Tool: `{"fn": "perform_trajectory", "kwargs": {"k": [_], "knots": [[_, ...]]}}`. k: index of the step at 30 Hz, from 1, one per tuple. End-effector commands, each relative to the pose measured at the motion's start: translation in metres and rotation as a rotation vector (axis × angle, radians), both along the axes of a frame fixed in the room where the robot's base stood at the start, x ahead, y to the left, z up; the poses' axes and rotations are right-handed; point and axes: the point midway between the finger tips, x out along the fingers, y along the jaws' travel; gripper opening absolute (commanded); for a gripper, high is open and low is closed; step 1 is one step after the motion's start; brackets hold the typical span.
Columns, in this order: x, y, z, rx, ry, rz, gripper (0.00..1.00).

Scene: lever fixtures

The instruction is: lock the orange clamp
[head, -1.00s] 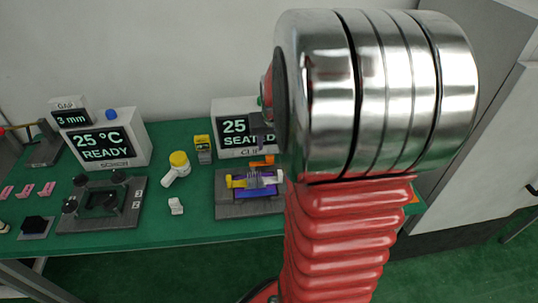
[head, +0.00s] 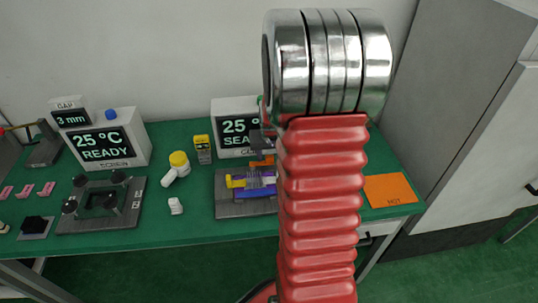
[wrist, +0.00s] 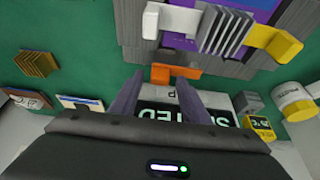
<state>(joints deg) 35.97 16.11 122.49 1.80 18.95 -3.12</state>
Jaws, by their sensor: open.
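The orange clamp (head: 261,161) shows in the head view at the back of the dark grey fixture (head: 232,209), left of my red arm. In the wrist view the orange clamp (wrist: 176,72) lies just beyond my fingertips, roughly across the gap. My gripper (wrist: 157,84) is open with nothing between its two grey fingers. Touching or apart, I cannot tell. A finned grey block (wrist: 223,31) sits on the fixture next to a yellow lever (wrist: 270,40) and a white lever end (wrist: 150,20). My arm hides the fixture's right side in the head view.
The display box (head: 229,109) stands behind the fixture, partly covered by my arm. A yellow device (head: 203,149) and a white bottle with yellow cap (head: 177,167) stand to the left. An orange mat (head: 390,190) lies at right.

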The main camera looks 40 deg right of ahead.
Motion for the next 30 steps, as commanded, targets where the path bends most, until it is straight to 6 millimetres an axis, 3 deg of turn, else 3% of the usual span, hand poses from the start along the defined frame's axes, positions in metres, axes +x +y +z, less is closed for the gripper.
{"fn": "perform_trajectory", "kwargs": {"k": [6, 24, 30], "knots": [[0.0002, 0.0001, 0.0002, 0.0, 0.0, 0.0, 0.42], [0.0005, 0.0009, 0.0004, 0.0, 0.0, 0.001, 0.0], [0.0007, 0.0012, 0.0004, 0.0, 0.0, 0.002, 0.0]]}}
